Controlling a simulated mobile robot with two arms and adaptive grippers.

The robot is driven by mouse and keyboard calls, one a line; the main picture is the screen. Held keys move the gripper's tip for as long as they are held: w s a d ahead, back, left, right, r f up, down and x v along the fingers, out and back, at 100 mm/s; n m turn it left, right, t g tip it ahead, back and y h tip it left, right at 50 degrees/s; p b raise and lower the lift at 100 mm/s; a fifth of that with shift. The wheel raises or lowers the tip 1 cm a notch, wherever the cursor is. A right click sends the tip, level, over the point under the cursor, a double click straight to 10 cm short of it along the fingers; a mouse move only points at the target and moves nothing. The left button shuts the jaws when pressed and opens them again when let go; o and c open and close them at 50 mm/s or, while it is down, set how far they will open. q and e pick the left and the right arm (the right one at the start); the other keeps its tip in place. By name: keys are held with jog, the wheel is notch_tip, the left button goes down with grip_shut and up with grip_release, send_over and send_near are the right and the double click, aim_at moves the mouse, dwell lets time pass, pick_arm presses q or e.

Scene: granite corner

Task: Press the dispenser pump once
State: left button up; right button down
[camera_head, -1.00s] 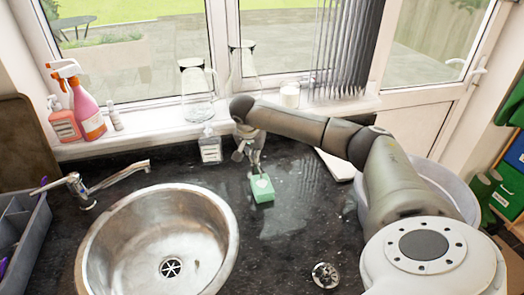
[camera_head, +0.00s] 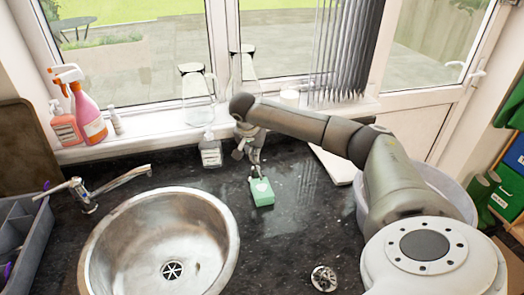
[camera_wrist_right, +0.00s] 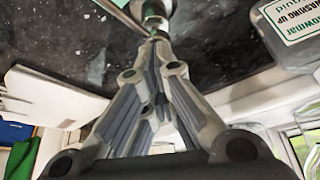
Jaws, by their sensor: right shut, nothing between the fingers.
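A small green box-shaped dispenser (camera_head: 263,194) with a white mark on its top stands on the dark counter, right of the sink. My right gripper (camera_head: 256,172) is shut and empty, pointing down at the back part of its top. In the right wrist view the closed fingertips (camera_wrist_right: 157,35) meet or nearly meet a round, metallic-looking part (camera_wrist_right: 152,10) with some green near it. Whether they touch it, and whether it is pressed down, I cannot tell. My left gripper is not in view.
A clear washing-up bottle (camera_head: 210,153) stands behind left of the gripper; its label shows in the right wrist view (camera_wrist_right: 292,18). The steel sink (camera_head: 225,235) is left. A drain strainer (camera_head: 324,278) lies in front. A white tub (camera_head: 455,185) stands right.

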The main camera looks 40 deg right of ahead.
notch_tip(320, 180, up, 6)
jog(key=p, duration=0.4)
dwell(0.5)
